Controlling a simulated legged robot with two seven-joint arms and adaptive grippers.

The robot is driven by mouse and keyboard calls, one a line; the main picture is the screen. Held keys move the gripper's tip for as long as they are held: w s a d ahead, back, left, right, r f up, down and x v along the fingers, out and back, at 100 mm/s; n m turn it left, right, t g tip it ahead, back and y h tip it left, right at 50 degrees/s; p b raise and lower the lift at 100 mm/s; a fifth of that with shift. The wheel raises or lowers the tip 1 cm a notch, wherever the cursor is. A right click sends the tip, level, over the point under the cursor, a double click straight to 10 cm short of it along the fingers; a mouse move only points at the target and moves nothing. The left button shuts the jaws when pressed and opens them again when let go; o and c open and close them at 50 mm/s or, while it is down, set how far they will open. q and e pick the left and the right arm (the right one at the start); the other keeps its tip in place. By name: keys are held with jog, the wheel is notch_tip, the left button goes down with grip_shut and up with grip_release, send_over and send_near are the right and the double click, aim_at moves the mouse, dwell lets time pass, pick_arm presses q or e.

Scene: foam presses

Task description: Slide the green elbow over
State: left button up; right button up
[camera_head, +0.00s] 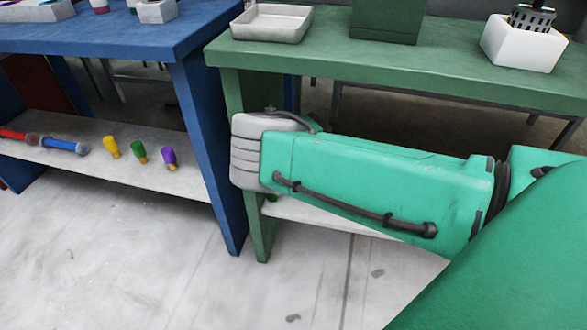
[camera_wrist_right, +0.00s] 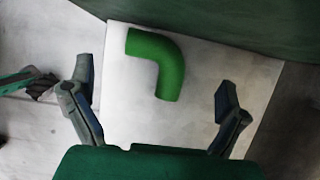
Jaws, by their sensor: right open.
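The green elbow (camera_wrist_right: 168,62) is a smooth bent tube lying on a pale shelf (camera_wrist_right: 215,70) in the right wrist view. One end points to the upper left and the other points down toward my gripper. My right gripper (camera_wrist_right: 154,76) is open, with one dark finger on each side of the elbow's lower end in the picture. I cannot tell the height between them. In the head view my right arm reaches below the green table (camera_head: 410,62) and hides its gripper. A small green patch (camera_head: 272,198) shows below the wrist; I cannot tell what it is. My left gripper does not show.
A blue table (camera_head: 130,42) stands at left, with a red and blue tube (camera_head: 45,143) and yellow, green and purple pieces (camera_head: 140,153) on its lower shelf. A tray (camera_head: 272,23) and a white box (camera_head: 522,45) stand on the green table. The floor in front is clear.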

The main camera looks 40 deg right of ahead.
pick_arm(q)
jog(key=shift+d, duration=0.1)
pick_arm(e)
jog(key=s+d+f+v, duration=0.1)
jog(key=v, duration=0.5)
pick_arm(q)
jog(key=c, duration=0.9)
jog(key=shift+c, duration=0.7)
pick_arm(e)
jog(key=s+d+f+m+t+h, duration=0.1)
jog(key=s+f+m, duration=0.1)
jog(key=s+m, duration=0.75)
jog(key=s+d+f+m+t+h, duration=0.1)
jog(key=s+f+m+h, duration=0.3)
jog(key=m, duration=1)
jog(key=s+a+r+m+g+y, duration=0.1)
jog(key=s+a+m+g, duration=0.1)
jog(key=s+a+m, duration=0.5)
jog(key=s+a+r+m+g+y, duration=0.1)
jog(key=s+a+m, duration=0.5)
jog(key=s+m, duration=0.6)
jog(key=s+r+g, duration=0.1)
jog(key=s+g, duration=0.1)
jog(key=s, duration=0.1)
jog(key=shift+a+r+m, duration=0.2)
jog(key=shift+a+m, duration=0.15)
